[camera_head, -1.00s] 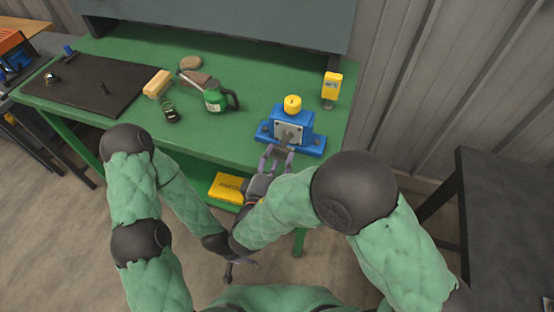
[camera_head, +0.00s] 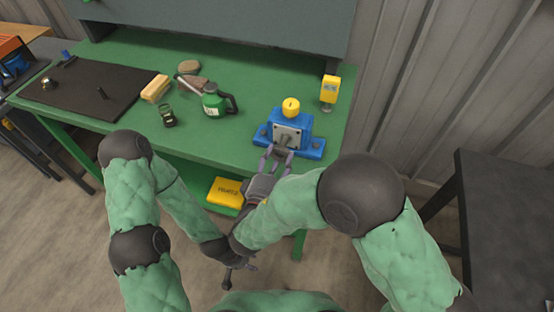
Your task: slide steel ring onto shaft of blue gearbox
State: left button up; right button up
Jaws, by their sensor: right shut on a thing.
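The blue gearbox (camera_head: 291,122) stands on the right end of the green bench, with a grey plate on its front and a yellow cap on top. My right gripper (camera_head: 277,154) is just in front of it, with its fingers pointing at the plate. It is shut on a small grey piece, likely the steel ring (camera_head: 282,151). I cannot tell whether the ring is around the shaft or in front of it, as the shaft is hidden or too small to make out. My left gripper (camera_head: 240,274) hangs low in front of the bench, away from the gearbox; its fingers are unclear.
A yellow device (camera_head: 329,88) stands behind the gearbox on the right. A green can (camera_head: 214,103), a small dark jar (camera_head: 167,116), a yellow block (camera_head: 155,88) and a dark mat (camera_head: 75,87) lie to the left. A yellow box (camera_head: 226,192) is on the lower shelf.

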aim_at(282, 144)
jog(key=shift+b+x, duration=0.5)
jog(key=shift+x, duration=0.9)
jog(key=shift+b, duration=0.3)
jog(key=shift+b+x, duration=0.55)
jog(key=shift+x, duration=0.45)
dwell(0.6)
jog(key=o, duration=1.6)
jog(key=shift+b+v, duration=1)
jog(key=shift+v, duration=3.5)
